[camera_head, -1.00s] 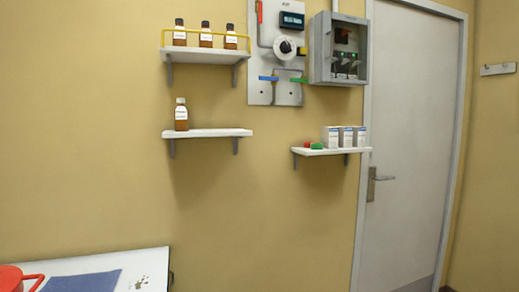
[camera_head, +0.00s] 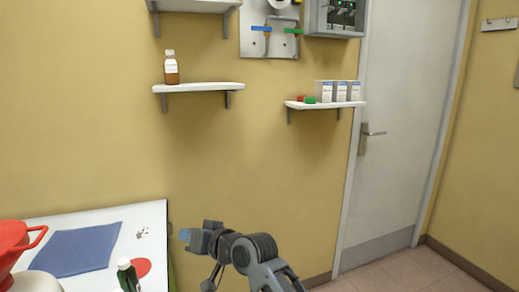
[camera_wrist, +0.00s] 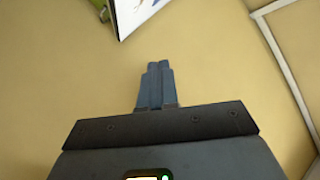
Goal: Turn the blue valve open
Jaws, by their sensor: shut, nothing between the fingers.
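The blue valve handle (camera_head: 261,29) is on the grey wall panel (camera_head: 283,45), near the top of the head view. It lies roughly level, to the left of a green valve handle (camera_head: 293,31). My gripper (camera_head: 186,236) is low in the head view, far below the panel and beside the white table. In the wrist view my gripper (camera_wrist: 156,66) has its two fingers together with nothing between them. The blue valve does not show in the wrist view.
A shelf with a brown bottle (camera_head: 171,67) and a shelf (camera_head: 330,104) with boxes and red and green items jut out below the panel. A grey electrical box (camera_head: 336,17) adjoins it. The table (camera_head: 153,217) holds a blue cloth (camera_head: 77,249) and a red vessel (camera_head: 14,238).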

